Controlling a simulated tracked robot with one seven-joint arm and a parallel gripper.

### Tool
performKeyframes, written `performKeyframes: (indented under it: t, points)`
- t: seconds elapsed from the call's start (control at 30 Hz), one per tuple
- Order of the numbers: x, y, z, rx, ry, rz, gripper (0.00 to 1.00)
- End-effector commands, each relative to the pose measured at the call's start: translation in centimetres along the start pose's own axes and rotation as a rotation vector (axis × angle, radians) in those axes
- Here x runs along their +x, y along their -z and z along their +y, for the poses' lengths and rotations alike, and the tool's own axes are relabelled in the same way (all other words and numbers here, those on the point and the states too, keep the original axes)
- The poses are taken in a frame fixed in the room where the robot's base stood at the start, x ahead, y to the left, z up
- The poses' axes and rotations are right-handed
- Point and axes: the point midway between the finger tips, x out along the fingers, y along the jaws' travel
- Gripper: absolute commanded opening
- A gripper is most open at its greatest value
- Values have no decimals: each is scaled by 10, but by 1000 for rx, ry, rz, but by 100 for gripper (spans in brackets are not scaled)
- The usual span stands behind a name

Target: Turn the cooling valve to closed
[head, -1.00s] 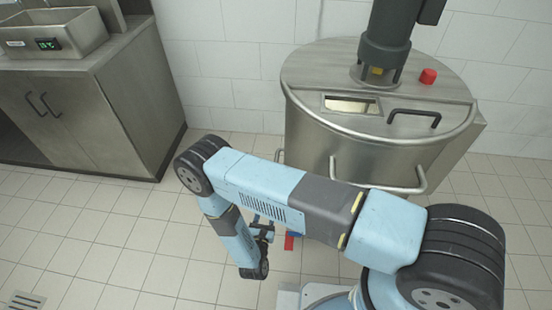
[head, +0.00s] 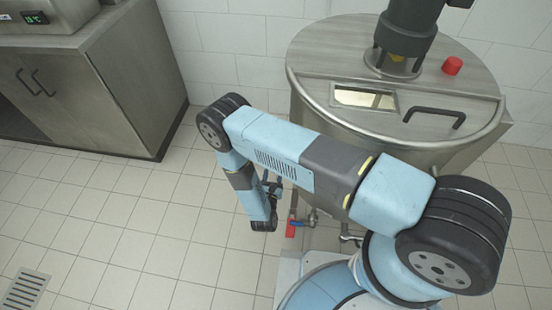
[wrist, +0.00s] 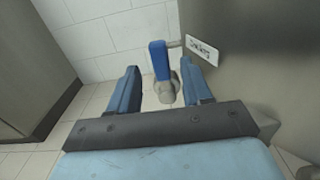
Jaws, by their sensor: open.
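The cooling valve has a blue lever (wrist: 160,60) on a grey metal body (wrist: 166,92). In the wrist view the lever points up the picture, away from the body. A white label (wrist: 203,50) with handwriting, apparently "Cooling", is on the tank wall just right of it. My gripper (wrist: 160,75) is open, with one finger on each side of the valve in the picture; I see no contact. In the head view my gripper (head: 272,188) is just left of the tank's lower front, and a small blue lever (head: 302,224) shows partly behind a red one.
The steel tank (head: 330,125) with a lid handle and red button stands close on the right. A red lever (head: 291,230) hangs low near the blue one. A steel cabinet (head: 120,90) stands at left. The tiled floor between is clear, with a drain grate (head: 25,290).

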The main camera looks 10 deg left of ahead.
Motion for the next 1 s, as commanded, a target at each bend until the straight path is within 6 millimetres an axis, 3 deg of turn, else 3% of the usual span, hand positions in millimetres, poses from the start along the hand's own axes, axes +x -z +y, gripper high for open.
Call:
performKeyframes:
  t: [0.2, 0.4, 0.87, 1.0]
  points:
    - [38, 0, 0, 2, 3, -1, 49]
    - [62, 0, 0, 1, 1, -1, 49]
    - [72, 0, 1, 0, -1, -1, 49]
    - [72, 0, 1, 0, -1, 0, 36]
